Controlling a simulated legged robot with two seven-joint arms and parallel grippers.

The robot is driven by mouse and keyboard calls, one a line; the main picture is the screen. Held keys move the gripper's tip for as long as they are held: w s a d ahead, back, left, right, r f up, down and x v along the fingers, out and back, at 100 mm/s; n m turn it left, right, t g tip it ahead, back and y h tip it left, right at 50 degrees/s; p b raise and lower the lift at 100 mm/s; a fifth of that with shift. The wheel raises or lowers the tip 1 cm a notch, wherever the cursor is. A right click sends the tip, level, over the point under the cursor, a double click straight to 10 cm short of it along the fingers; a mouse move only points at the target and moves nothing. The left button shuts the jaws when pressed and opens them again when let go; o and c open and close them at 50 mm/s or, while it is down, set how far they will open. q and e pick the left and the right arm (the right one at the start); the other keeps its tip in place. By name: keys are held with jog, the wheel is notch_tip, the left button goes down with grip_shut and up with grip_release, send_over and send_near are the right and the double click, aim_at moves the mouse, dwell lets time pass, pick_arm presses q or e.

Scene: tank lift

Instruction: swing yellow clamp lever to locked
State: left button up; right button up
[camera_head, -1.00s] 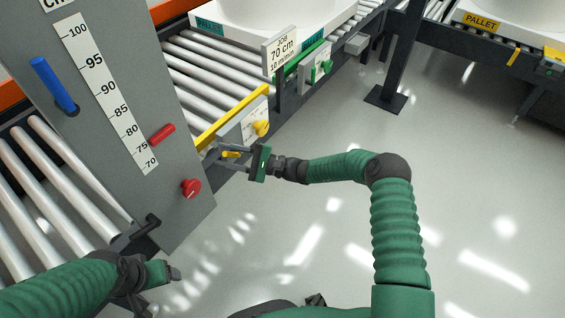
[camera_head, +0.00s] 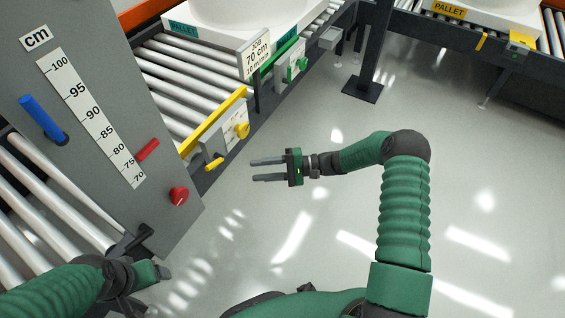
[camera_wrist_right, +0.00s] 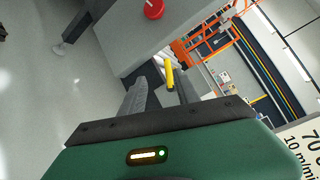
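The yellow clamp lever (camera_head: 214,163) sticks out low from a pale panel (camera_head: 222,138) on the roller conveyor's side. A yellow knob (camera_head: 242,130) sits above and right of it on the same panel. My right gripper (camera_head: 253,170) is open and empty, with its two fingers pointing left towards the lever and a clear gap between. In the right wrist view the lever (camera_wrist_right: 169,75) shows beyond the fingers, apart from them. My left gripper (camera_head: 163,272) is low at the left; its fingers are too small to judge.
A grey column with a cm scale (camera_head: 92,115) carries a blue lever (camera_head: 42,118), a red lever (camera_head: 148,149) and a red knob (camera_head: 179,196). A green lever panel (camera_head: 292,64) is further along the conveyor. A dark post (camera_head: 372,50) stands behind. The floor around my right arm is clear.

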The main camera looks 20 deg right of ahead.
jog(key=s+r+n+g+h+p, duration=0.3)
jog(key=s+r+h+p, duration=0.3)
jog(key=s+r+p, duration=0.2)
jog(key=s+r+n+g+h+p, duration=0.2)
jog(key=s+r+g+h+p, duration=0.2)
jog(key=s+r+p, duration=0.5)
notch_tip(320, 180, up, 5)
jog(key=h+p, duration=0.2)
jog(key=p, duration=0.2)
jog(key=shift+s+a+n, duration=0.15)
jog(key=shift+a+n, duration=0.2)
jog(key=shift+n, duration=0.05)
